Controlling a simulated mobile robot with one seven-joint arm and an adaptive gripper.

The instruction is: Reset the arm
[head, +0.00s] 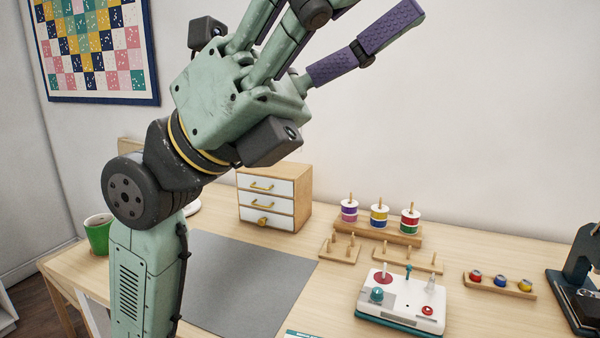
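My gripper (345,32) is raised high in the head view, over the back part of the table and in front of the wall. Its green fingers with purple pads point up and to the right, spread apart. The upper ends of some fingers are cut off by the top edge. No object shows between the fingers. My arm rises from the lower left, bends at a dark joint, and hides part of the table's left side.
The wooden table (268,325) holds a grey mat (245,283), a small drawer cabinet (266,200), a green cup (98,235), spool racks (395,232), a white device (402,300), a bobbin holder (500,286) and a dark machine (580,280). A quilt (95,50) hangs on the wall.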

